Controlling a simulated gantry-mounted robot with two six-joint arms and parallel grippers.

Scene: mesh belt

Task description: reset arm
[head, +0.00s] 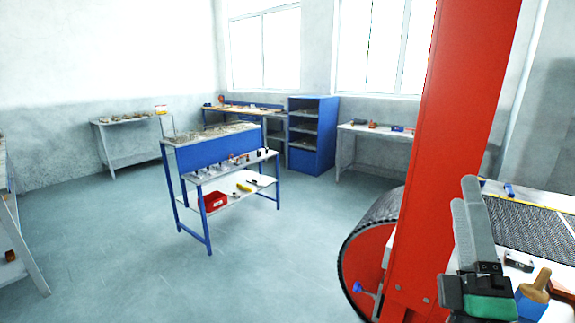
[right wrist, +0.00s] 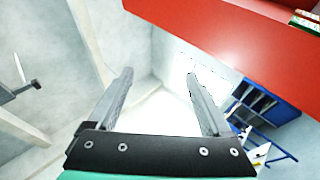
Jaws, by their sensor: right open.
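My right gripper (head: 465,193) is at the lower right of the head view, with its two grey fingers pointing up. It is beside the red upright and in front of the mesh belt (head: 525,228). In the right wrist view the same gripper (right wrist: 160,75) has its fingers spread well apart, with nothing between them. Beyond them are pale walls and bright light. My left gripper does not show in either view.
A red upright (head: 455,120) stands close to the right gripper. A wooden-handled tool (head: 538,284) is just right of it on the belt's bench. A blue workbench (head: 215,150) with a red bin (head: 213,201) stands mid-room. Open floor lies around it.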

